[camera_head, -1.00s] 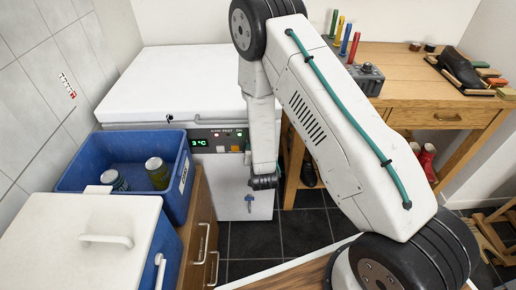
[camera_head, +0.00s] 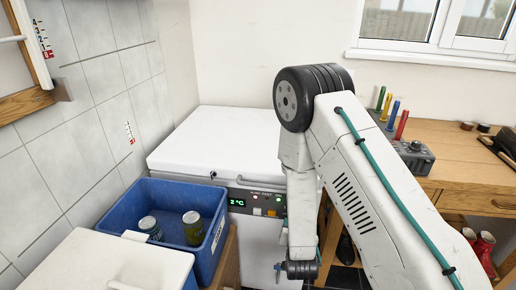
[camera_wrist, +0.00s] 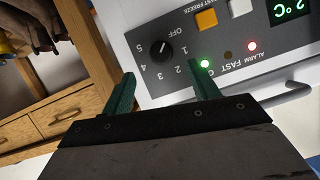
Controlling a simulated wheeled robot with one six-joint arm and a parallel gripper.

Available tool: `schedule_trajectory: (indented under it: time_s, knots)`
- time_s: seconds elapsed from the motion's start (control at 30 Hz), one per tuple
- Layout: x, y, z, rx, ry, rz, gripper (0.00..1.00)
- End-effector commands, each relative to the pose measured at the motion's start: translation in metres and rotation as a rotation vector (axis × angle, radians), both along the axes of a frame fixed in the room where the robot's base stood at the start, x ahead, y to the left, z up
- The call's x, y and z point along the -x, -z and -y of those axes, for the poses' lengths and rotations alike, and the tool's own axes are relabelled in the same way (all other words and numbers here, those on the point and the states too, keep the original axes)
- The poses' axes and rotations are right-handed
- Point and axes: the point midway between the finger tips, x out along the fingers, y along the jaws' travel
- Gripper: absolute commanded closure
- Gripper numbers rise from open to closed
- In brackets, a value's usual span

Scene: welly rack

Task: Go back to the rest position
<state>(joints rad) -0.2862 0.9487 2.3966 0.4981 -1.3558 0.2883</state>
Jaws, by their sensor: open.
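My gripper (camera_wrist: 160,92) is open and empty in the wrist view, its two green fingers spread apart. Beyond the fingers is the control panel (camera_wrist: 185,40) of the white chest freezer, with a black dial, an orange button, a white button and small lights. In the head view my arm hangs folded in front of the freezer (camera_head: 220,140), whose lid is shut. The gripper itself is hidden in the head view behind and below the arm.
A blue crate (camera_head: 150,195) holding two jars (camera_head: 193,228) stands at left, behind a white-lidded box (camera_head: 120,265). A wooden workbench (camera_head: 460,165) with coloured-handled tools (camera_head: 390,110) and red boots (camera_head: 483,248) is at right. A window (camera_head: 440,30) is above.

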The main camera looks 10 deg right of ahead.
Motion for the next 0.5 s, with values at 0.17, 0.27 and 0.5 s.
schedule_trajectory:
  time_s: [0.17, 0.27, 0.5]
  knots:
    - [0.019, 0.034, -0.003, -0.013, -0.013, -0.192, 0.40]
    - [0.047, 0.063, -0.011, -0.035, -0.048, -0.413, 0.40]
    - [0.092, 0.031, -0.038, -0.114, -0.180, -0.837, 0.40]
